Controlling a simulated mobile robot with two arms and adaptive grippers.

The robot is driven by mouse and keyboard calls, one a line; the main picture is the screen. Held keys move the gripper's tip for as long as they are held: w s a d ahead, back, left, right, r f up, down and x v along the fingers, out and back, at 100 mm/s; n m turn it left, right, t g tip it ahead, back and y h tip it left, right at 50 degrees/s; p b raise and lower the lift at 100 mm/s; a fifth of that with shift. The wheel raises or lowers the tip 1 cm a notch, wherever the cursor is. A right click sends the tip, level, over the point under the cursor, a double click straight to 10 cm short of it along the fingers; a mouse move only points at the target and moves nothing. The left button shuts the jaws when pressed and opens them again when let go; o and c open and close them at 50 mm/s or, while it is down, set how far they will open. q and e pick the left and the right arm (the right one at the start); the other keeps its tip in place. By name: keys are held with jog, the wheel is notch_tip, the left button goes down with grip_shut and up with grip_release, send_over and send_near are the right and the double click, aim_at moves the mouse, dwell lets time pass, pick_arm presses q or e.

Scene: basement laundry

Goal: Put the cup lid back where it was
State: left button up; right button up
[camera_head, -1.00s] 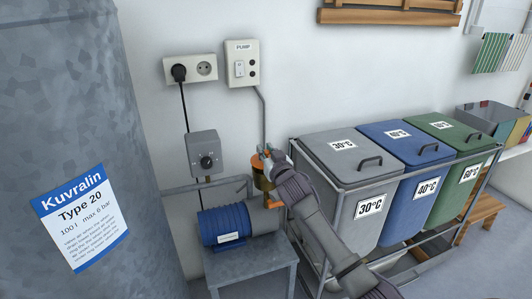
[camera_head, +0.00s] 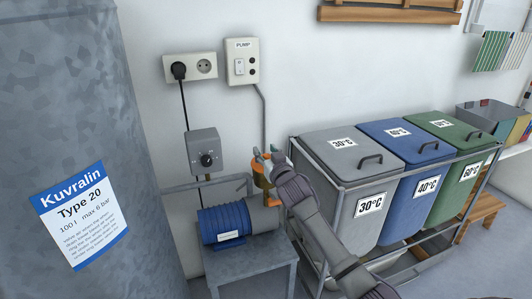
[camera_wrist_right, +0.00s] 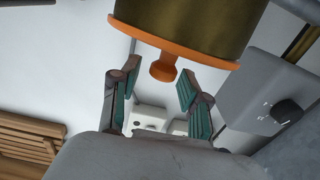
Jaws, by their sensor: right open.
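The orange cup lid (camera_wrist_right: 195,52) lies flush against the brass cup (camera_wrist_right: 185,22) in the right wrist view, where the picture is turned over. Its round orange knob (camera_wrist_right: 163,68) points away from the cup. In the head view the brass cup (camera_head: 262,175) stands beside the blue pump, and the gripper partly hides the lid. My right gripper (camera_wrist_right: 156,85) is open, with its fingertips apart on either side just off the knob. It also shows above the cup in the head view (camera_head: 267,157). My left gripper is not in view.
The blue pump (camera_head: 225,224) sits on a grey stand (camera_head: 254,266). A control box (camera_head: 203,153) and a pipe on the wall are close to the cup. A grey tank (camera_head: 60,130) stands at left. Lidded laundry bins (camera_head: 352,172) in a metal frame stand at right.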

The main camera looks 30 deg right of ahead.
jog(key=shift+r, duration=0.3)
jog(key=shift+r+p, duration=0.3)
jog(key=shift+r, duration=0.2)
jog(key=p+v, duration=0.2)
jog(key=v, duration=0.9)
jog(key=s+a+f+n+g+y, duration=0.1)
jog(key=s+a+f+g, duration=0.2)
jog(key=s+a+f, duration=0.3)
jog(key=s+a+f+n+g+y, duration=0.1)
jog(key=s+a+f+g, duration=0.25)
jog(key=s+f, duration=0.4)
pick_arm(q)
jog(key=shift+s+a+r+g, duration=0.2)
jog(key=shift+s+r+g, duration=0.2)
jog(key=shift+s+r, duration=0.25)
pick_arm(e)
jog(key=s+a+f+n+g+y, duration=0.1)
jog(key=s+a+f+g, duration=0.2)
jog(key=s, duration=0.6)
jog(key=s+a+f+n+g+y, duration=0.1)
jog(key=s+a+f+g, duration=0.3)
jog(key=s+a, duration=0.3)
jog(key=s+f, duration=0.1)
jog(key=s, duration=0.2)
jog(key=shift+a+f+n, duration=0.2)
jog(key=shift+n, duration=0.1)
jog(key=shift+g, duration=0.25)
